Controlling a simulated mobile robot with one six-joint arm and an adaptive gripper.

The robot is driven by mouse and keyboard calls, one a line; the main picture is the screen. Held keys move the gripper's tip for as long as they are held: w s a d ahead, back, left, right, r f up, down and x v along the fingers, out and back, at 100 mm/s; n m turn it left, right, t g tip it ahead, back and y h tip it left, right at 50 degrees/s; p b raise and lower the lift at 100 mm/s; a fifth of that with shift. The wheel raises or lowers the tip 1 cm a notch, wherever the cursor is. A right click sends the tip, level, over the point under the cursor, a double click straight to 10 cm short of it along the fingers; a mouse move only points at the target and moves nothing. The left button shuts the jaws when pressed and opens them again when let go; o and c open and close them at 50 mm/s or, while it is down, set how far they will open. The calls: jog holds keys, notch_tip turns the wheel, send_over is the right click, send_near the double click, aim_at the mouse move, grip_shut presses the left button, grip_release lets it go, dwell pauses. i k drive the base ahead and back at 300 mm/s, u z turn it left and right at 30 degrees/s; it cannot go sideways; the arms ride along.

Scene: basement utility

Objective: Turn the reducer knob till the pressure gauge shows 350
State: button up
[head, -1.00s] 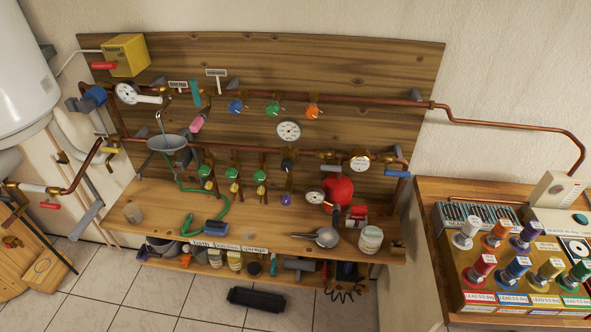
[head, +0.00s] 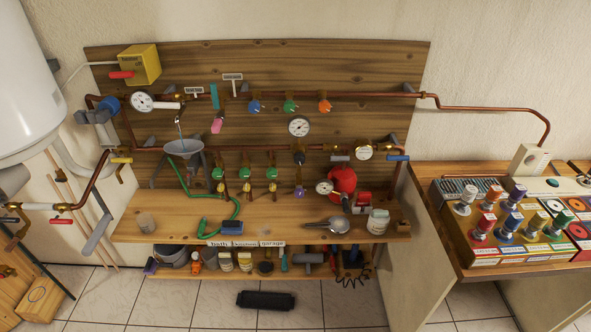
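Several white round gauges show on the pipe board. One is at the upper left (head: 142,101), one in the middle (head: 299,126), one at the right (head: 363,151) and one by the red tank (head: 324,187). Their readings are too small to tell. A dark knob (head: 299,158) sits on the lower pipe below the middle gauge. A blue knob (head: 254,106), a green knob (head: 290,106) and an orange knob (head: 325,106) sit along the upper pipe. I cannot tell from labels which knob is the reducer's. My gripper is not in view.
A black object (head: 266,300) lies on the tiled floor in front. A second bench with coloured knobs (head: 510,222) stands at the right.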

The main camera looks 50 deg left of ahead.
aim_at(299, 157)
jog(key=k, duration=0.4)
jog(key=u, duration=2)
jog(key=i, duration=0.55)
jog(key=z, duration=0.2)
